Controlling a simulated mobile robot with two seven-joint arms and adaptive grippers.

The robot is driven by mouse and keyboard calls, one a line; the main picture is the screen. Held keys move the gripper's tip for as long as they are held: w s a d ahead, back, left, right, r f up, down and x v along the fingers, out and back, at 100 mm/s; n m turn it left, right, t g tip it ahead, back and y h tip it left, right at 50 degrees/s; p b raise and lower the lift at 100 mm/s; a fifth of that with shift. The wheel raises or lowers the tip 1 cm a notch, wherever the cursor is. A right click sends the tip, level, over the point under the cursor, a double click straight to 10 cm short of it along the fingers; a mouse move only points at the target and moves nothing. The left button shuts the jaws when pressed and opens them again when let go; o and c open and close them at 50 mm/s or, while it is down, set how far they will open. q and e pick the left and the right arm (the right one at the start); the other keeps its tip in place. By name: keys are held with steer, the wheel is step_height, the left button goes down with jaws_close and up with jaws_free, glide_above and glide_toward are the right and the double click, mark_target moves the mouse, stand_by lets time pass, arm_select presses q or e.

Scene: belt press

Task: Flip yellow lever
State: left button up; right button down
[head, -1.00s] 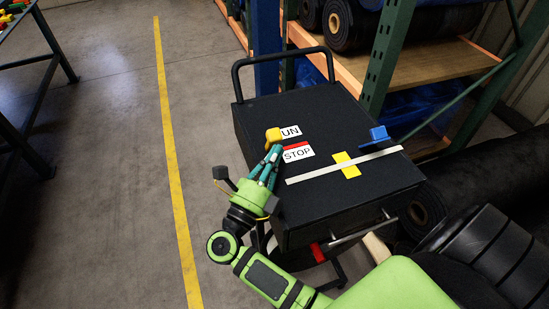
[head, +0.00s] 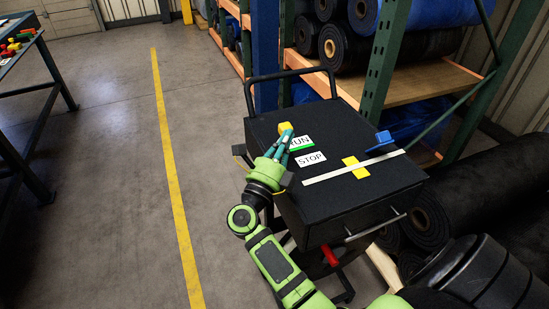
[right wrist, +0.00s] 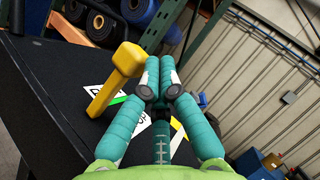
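The yellow lever (head: 285,127) stands at the left part of the black press top (head: 345,160), beside the RUN label (head: 301,142). A green strip shows along RUN, and the STOP label (head: 310,159) lies nearer. My right gripper (head: 285,137) is at the lever's near side in the head view. In the right wrist view the lever (right wrist: 128,58) leans up to the left of the gripper (right wrist: 160,70). The fingers are together with nothing visible between them. The lever is outside them; I cannot tell whether they touch. My left gripper is out of view.
A white strip (head: 330,174) with a yellow patch (head: 355,168) crosses the top, near a blue handle (head: 382,138). A rail (head: 292,75) rises behind. Shelves with black rolls (head: 345,45) stand behind, and more rolls lie right.

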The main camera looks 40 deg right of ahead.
mark_target(279, 125)
steer(key=shift+w+r+b, duration=0.25)
steer(key=shift+w+b, duration=0.1)
steer(key=shift+w, duration=0.85)
steer(key=shift+w+d+r+b, duration=0.1)
steer(key=shift+w+d+b, duration=0.7)
steer(key=shift+w+d, duration=0.3)
steer(key=shift+w+a, duration=0.2)
steer(key=shift+w, duration=0.1)
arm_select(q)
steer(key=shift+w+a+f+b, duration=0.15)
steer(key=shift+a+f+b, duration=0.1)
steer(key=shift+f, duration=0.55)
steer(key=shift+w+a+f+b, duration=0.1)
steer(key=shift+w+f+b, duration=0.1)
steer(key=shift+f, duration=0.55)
arm_select(e)
steer(key=shift+w+d+r, duration=0.1)
steer(key=shift+w, duration=0.45)
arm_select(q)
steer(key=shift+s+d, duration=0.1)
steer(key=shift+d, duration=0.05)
